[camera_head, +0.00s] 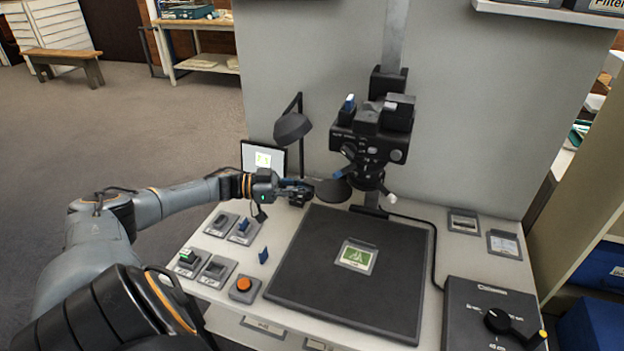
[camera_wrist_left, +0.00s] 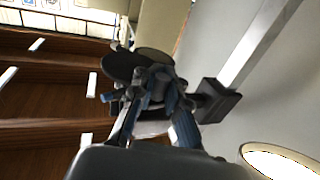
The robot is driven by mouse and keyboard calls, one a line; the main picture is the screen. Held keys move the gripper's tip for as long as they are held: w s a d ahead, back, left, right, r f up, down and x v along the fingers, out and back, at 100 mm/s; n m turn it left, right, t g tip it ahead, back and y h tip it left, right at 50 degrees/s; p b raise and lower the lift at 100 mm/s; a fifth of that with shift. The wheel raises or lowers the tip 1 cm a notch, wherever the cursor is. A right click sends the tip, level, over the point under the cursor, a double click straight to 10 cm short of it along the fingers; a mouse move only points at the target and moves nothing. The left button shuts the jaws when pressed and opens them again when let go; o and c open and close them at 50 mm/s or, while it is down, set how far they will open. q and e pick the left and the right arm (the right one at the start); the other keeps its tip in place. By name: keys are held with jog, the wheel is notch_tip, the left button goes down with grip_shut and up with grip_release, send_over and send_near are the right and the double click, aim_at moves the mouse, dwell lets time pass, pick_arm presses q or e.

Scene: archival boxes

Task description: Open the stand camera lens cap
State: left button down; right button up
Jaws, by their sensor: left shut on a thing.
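The stand camera (camera_head: 370,140) is a black body on a grey vertical column. Its lens cap (camera_head: 333,191) shows as a dark round disc below and left of the lens, close beside it. My left gripper (camera_head: 304,189) reaches in from the left and is shut on the cap's left edge; the fingers hide the exact grip. In the left wrist view the gripper (camera_wrist_left: 152,100) is close behind the dark cap disc (camera_wrist_left: 122,66). My right gripper is not in view.
A desk lamp (camera_head: 292,127) stands behind the left gripper. A black mat (camera_head: 350,290) with a green card (camera_head: 357,256) lies below the camera. Switches and an orange button (camera_head: 243,285) sit at the left. A black control box (camera_head: 485,315) with a knob stands at the right.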

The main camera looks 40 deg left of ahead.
pick_arm(q)
jog(key=shift+a+f, duration=0.1)
jog(key=shift+a, duration=0.1)
jog(key=c, duration=1.4)
grip_release()
jog(key=shift+s+a, duration=0.2)
jog(key=shift+o, duration=0.2)
jog(key=shift+s+a, duration=0.1)
jog(key=shift+s, duration=0.05)
jog(key=v, duration=1.1)
jog(key=shift+s+a, duration=0.2)
jog(key=shift+s, duration=0.15)
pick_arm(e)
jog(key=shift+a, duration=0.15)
